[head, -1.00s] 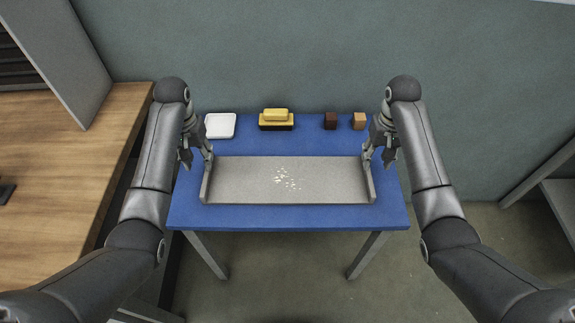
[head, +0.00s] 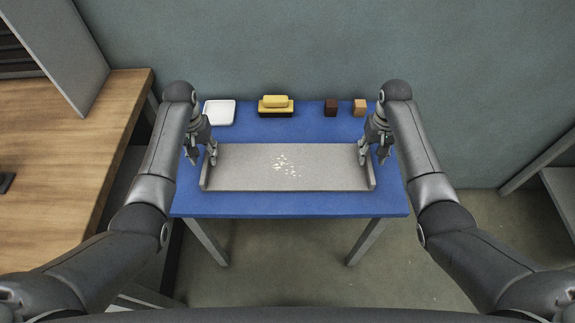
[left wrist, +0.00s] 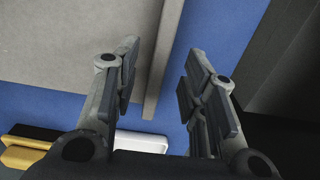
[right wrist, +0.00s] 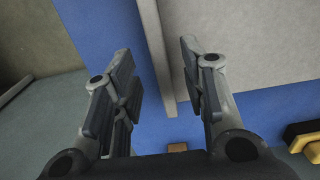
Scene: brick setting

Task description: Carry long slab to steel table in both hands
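The long slab (head: 235,166) is a grey tray-like board with raised end walls and pale flecks in its middle. It lies on a blue-topped table (head: 290,205). My left gripper (head: 202,158) is open at the slab's left end; in the left wrist view, the end wall (left wrist: 166,55) runs into the gap between its fingers (left wrist: 160,85). My right gripper (head: 374,156) is open at the right end; in the right wrist view, the other end wall (right wrist: 157,50) likewise points between its fingers (right wrist: 158,80). Neither gripper visibly grips the slab.
Along the blue table's back stand a white dish (head: 219,112), a yellow-and-black block (head: 276,105), a dark brown cube (head: 331,107) and a tan cube (head: 359,106). A wooden counter (head: 70,140) is at left. A grey surface (head: 562,188), partly cut off, is at right.

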